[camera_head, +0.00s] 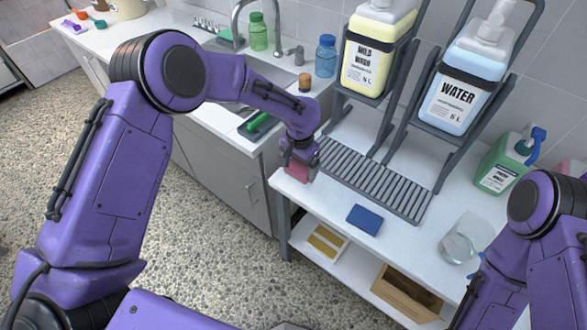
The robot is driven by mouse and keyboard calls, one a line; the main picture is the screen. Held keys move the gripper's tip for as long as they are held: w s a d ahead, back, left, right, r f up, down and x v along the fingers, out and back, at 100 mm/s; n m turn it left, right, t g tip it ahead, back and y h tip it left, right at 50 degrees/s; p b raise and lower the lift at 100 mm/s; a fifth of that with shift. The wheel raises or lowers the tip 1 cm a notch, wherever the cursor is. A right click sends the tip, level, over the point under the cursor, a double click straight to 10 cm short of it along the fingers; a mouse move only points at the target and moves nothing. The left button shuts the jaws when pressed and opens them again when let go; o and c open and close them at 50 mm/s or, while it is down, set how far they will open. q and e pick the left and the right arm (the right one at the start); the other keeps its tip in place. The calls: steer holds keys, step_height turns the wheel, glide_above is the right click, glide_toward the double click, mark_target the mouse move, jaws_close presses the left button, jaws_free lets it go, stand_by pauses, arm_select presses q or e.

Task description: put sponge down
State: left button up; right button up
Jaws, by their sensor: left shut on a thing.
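My left gripper (299,160) is at the left end of the white counter, beside the grey slatted rack. It is shut on a pink-red sponge (297,171), held at the counter's front left edge; I cannot tell whether the sponge touches the surface. A blue sponge (364,219) lies flat on the counter, in front of the rack and to the right of my left gripper. My right arm comes in at the lower right, and its gripper is not in view.
The slatted rack (370,181) lies below two jugs, labelled mild wash (372,55) and water (458,95), on tilted stands. A clear container (466,238) and a green jug (504,165) are to the right. A sink is at the left. Bare counter surrounds the blue sponge.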

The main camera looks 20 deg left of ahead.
mark_target(294, 162)
arm_select(q)
steer(key=a+f, duration=0.1)
steer(key=w+a+f, duration=0.1)
steer(key=f, duration=0.1)
steer(key=shift+w+f+p, duration=0.1)
steer(key=shift+w+p, duration=0.05)
steer(key=shift+p, duration=0.25)
steer(key=f, duration=0.3)
steer(key=shift+w+a+f+p, duration=0.15)
steer(key=shift+w+f+p, duration=0.15)
steer(key=shift+w+f, duration=0.1)
steer(key=shift+s, duration=0.1)
arm_select(e)
steer(key=shift+s+d+r, duration=0.1)
steer(key=shift+s+r, duration=0.15)
steer(key=shift+r, duration=0.65)
steer(key=shift+s, duration=0.1)
arm_select(q)
steer(key=shift+s+f, duration=0.1)
steer(key=shift+f, duration=0.05)
steer(key=o, duration=0.8)
steer(key=shift+c, duration=0.2)
arm_select(e)
steer(key=shift+f, duration=0.15)
